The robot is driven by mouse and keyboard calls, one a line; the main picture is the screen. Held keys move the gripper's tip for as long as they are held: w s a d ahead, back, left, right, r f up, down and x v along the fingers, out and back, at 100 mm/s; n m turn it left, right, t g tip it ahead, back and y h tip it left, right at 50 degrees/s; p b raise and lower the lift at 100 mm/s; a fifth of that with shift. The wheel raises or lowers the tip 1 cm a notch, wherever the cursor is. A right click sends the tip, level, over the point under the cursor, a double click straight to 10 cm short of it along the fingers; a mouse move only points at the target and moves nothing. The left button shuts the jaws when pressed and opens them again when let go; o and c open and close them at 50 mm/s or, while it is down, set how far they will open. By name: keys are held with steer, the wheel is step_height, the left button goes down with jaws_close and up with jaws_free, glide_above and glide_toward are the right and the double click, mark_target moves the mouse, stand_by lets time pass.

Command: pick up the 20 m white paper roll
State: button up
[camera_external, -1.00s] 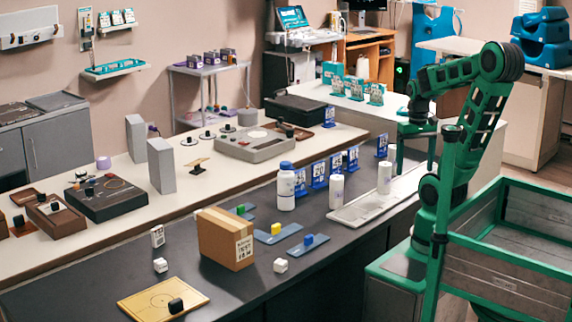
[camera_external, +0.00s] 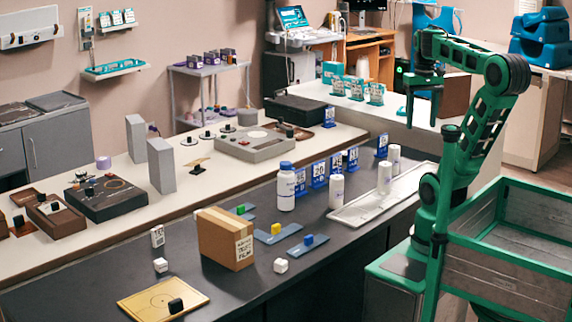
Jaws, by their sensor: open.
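Three white paper rolls stand upright: one on the dark counter near the blue cards (camera_external: 336,191), a second roll (camera_external: 384,179) on a pale tray (camera_external: 350,215), and a third roll (camera_external: 394,158) at the tray's far end. Several blue number cards stand behind them; one card (camera_external: 319,174) seems to read 20. I cannot tell from the rolls themselves which is the 20 m one. My gripper (camera_external: 422,118) is open and empty, fingers pointing down. In the picture it is above and right of the third roll, clearly apart from all the rolls.
A white bottle with a blue cap (camera_external: 286,187) stands left of the rolls. A cardboard box (camera_external: 213,240) and small coloured blocks on blue strips (camera_external: 308,244) are nearer the front. A green-framed cart (camera_external: 500,275) is at the right. Teal boxes (camera_external: 357,90) stand at the back.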

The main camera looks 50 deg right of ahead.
step_height(320, 180, up, 2)
steer(key=m+t+y, duration=0.2)
steer(key=m+y, duration=0.4)
steer(key=m, duration=0.7)
glide_toward(384, 176)
steer(key=s+a, duration=0.1)
steer(key=s, duration=0.1)
steer(key=s+d+r+m+t+y, duration=0.2)
steer(key=r+m+t, duration=0.35)
steer(key=r, duration=0.45)
steer(key=s+d+r+m+t+y, duration=0.2)
steer(key=r+m+t, duration=0.2)
steer(key=r+t, duration=0.4)
steer(key=shift+g, duration=0.45)
step_height(384, 176, down, 28)
steer(key=shift+a+r, duration=0.15)
steer(key=shift+f, duration=0.2)
steer(key=shift+w+a, duration=0.25)
steer(key=shift+w, duration=0.05)
steer(key=x, duration=0.4)
steer(key=shift+w+a, duration=0.1)
steer(key=shift+w, duration=0.05)
steer(key=shift+r+x, duration=0.2)
steer(key=shift+x, duration=1.2)
steer(key=shift+r+x, duration=0.2)
steer(key=shift+x, duration=1.15)
steer(key=shift+w, duration=0.15)
